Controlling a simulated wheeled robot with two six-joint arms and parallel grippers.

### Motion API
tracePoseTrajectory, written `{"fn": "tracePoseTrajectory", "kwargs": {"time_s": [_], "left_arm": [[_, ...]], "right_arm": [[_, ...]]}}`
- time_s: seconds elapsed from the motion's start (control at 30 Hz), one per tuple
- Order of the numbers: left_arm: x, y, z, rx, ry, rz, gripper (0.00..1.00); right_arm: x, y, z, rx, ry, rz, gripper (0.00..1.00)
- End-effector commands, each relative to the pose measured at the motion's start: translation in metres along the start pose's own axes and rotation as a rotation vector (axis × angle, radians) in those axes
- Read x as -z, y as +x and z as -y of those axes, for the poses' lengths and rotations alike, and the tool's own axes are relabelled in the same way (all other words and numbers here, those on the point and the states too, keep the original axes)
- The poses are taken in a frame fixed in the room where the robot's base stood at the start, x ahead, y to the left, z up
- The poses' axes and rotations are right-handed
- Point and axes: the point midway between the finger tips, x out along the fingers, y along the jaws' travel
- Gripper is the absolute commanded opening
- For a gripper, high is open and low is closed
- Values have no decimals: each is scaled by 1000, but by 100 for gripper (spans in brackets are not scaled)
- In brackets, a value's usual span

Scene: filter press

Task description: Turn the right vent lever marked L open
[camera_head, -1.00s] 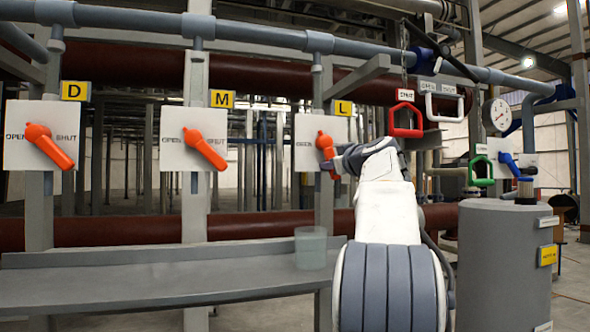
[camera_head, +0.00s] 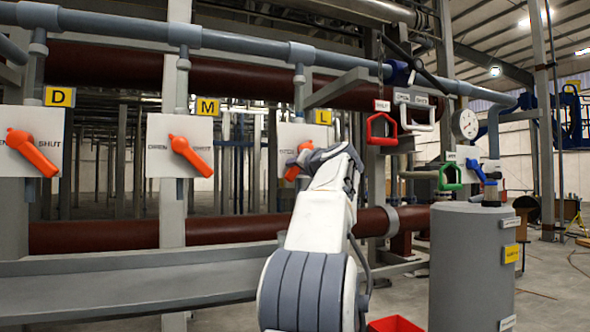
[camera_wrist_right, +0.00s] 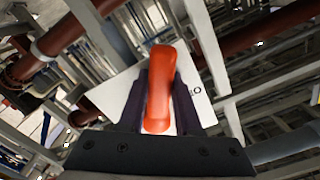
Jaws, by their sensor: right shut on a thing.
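The L vent lever (camera_head: 291,173) is orange and sits on a white plate (camera_head: 285,135) under the yellow L sign (camera_head: 322,117) in the head view. Its visible handle end points down and slightly left; my gripper hides part of it. My right gripper (camera_head: 299,163) is at the lever. In the right wrist view my right gripper (camera_wrist_right: 160,95) has its dark fingers on both sides of the orange lever (camera_wrist_right: 160,85), shut on it. The plate's lettering is mostly hidden. My left gripper is not in view.
The similar D lever (camera_head: 33,153) and M lever (camera_head: 190,156) point down-right. A grey shelf (camera_head: 140,285) runs below the plates. Red (camera_head: 381,130), white (camera_head: 414,113) and green (camera_head: 450,177) handles hang to the right, above a grey tank (camera_head: 470,265). A red container (camera_head: 394,325) shows at the bottom.

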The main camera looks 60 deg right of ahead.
Motion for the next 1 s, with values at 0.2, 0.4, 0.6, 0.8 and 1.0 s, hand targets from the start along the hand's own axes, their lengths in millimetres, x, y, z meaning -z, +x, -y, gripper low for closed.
{"fn": "tracePoseTrajectory", "kwargs": {"time_s": [0.2, 0.4, 0.6, 0.8, 1.0], "left_arm": [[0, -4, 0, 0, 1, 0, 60], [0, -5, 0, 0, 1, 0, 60], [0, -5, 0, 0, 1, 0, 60], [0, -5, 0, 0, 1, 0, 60], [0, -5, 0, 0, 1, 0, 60]], "right_arm": [[1, 0, 7, 0, 121, -1, 0], [2, 0, 11, 0, 182, -3, 0], [2, 0, 12, 1, 205, -4, 0], [2, 0, 13, 2, 208, -4, 0], [2, 0, 13, 2, 207, -4, 52]]}}
